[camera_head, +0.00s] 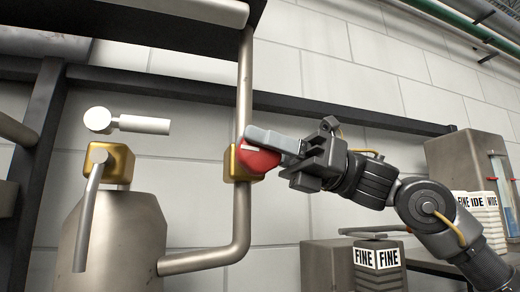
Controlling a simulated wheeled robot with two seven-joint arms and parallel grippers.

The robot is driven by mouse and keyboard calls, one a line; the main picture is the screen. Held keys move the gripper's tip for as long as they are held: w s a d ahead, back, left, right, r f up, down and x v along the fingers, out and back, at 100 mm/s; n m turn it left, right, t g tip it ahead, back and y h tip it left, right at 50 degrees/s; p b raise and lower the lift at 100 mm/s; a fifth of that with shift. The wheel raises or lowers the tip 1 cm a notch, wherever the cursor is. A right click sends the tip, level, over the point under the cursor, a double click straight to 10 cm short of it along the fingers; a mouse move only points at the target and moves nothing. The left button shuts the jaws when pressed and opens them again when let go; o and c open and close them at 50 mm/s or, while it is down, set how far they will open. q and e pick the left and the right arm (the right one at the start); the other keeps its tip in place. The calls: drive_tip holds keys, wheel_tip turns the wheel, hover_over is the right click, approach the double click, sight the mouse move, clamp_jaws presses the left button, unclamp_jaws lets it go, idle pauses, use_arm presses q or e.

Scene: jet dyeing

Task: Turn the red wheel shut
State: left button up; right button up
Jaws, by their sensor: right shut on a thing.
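The red wheel (258,158) sits on a brass valve body (238,172) on the upright steel pipe (243,85). My right gripper (276,146) comes in from the right and is shut on the red wheel. Its grey fingers cover the upper and right part of the wheel, so only the lower left of the wheel shows. How far the wheel is turned cannot be told. My left gripper is not in view.
A metal vessel (115,245) with a brass valve (108,162) and lever handle stands at left. A dark beam (300,129) runs behind the pipe. Boxes marked FINE (375,259) stand below my right arm, and a grey cabinet (463,158) stands at right.

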drive_tip(key=o, duration=1)
drive_tip(key=shift+c, duration=0.2)
drive_tip(key=shift+r, duration=0.15)
drive_tip(key=shift+r+b, duration=0.2)
drive_tip(key=shift+b, duration=0.15)
wheel_tip(320, 180, up, 2)
drive_tip(key=shift+d+r+b, duration=0.1)
drive_tip(key=shift+r+b, duration=0.15)
drive_tip(key=shift+b, duration=0.4)
drive_tip(key=s+r+b, duration=0.4)
drive_tip(key=s+r, duration=0.6)
drive_tip(key=s, duration=0.4)
